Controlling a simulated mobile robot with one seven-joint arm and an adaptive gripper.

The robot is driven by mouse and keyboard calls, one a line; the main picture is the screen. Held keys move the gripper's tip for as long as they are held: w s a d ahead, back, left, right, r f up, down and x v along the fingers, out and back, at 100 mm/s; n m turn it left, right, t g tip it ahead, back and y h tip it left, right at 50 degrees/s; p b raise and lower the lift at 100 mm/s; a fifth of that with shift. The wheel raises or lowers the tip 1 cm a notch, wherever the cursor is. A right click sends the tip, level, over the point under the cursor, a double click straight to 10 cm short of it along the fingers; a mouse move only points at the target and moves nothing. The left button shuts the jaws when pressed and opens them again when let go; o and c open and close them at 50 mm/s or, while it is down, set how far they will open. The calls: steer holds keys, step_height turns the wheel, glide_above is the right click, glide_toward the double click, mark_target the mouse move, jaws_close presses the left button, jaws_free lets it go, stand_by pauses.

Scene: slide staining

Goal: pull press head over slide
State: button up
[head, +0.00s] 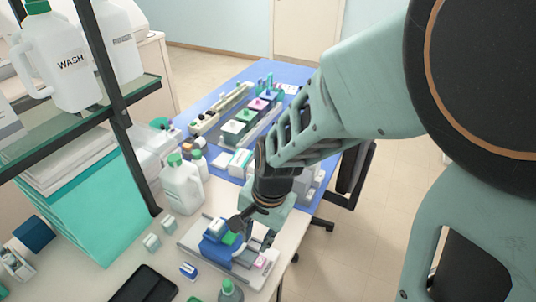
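A small press stands on a grey base plate (191,246) near the front of the bench. Its blue block (212,252), seemingly the press head, has a green part on top beside my gripper. My gripper (250,232) points down over the right side of the press, its dark fingers close to the blue and green parts. I cannot tell whether it touches them or how far the fingers are apart. A small pink-marked piece (261,262) lies on the right of the base; I cannot make out a clear slide there.
White jugs with green caps (181,185) stand behind the press. Small blocks (189,270), a black tablet (147,285) and a green-topped bottle (230,290) lie in front. A shelf post (122,120) rises at left. A blue table (283,72) holds coloured staining jars.

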step_height(320, 180, up, 10)
steer(key=d+p, duration=0.1)
steer(key=p, duration=0.2)
steer(key=shift+s+d, duration=0.25)
steer(key=shift+s, duration=0.05)
stand_by(0.5)
steer(key=shift+r, duration=0.15)
stand_by(0.4)
step_height(320, 180, up, 8)
steer(key=d, duration=0.1)
steer(key=shift+s+d+f, duration=0.2)
steer(key=shift+s+f, duration=0.05)
steer(key=shift+s, duration=0.05)
